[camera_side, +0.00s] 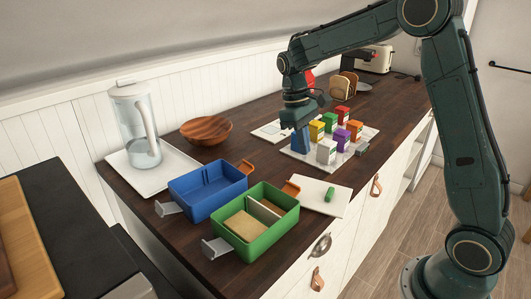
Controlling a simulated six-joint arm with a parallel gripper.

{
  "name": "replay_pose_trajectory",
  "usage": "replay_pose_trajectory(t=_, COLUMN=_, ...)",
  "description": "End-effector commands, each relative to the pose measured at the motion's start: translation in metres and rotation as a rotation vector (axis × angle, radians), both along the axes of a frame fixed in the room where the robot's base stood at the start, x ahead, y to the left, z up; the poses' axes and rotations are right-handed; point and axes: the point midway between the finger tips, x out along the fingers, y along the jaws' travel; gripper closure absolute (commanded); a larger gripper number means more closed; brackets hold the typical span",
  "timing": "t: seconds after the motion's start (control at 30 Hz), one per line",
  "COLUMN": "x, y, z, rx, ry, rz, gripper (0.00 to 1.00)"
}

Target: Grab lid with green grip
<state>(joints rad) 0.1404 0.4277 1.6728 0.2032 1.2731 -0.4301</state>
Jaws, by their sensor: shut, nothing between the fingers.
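The lid with the green grip is a flat white plate (314,197) with a small green grip (329,194) on top. It lies on the dark wooden counter just right of the green lunch box (254,226). My gripper (298,122) is shut and empty, pointing down above the left part of a white tray (298,158) of small coloured boxes. It is behind the lid and well apart from it. A blue box (300,141) stands just below my gripper; whether they touch is unclear.
A blue lunch box (208,188) stands left of the green one. Several coloured boxes fill the tray behind the lid. A wooden bowl (206,130), a glass pitcher (135,125) on a white tray, and a toaster (374,58) stand farther off. The counter's front edge is close to the lid.

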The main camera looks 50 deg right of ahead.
Motion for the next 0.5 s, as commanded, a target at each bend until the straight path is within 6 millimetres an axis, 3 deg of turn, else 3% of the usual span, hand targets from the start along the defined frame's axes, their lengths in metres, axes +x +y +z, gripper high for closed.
replay_pose_trajectory(t=0.5, x=-0.019, y=-0.002, z=-0.073, rx=0.001, ry=0.004, rz=-0.001, gripper=1.0)
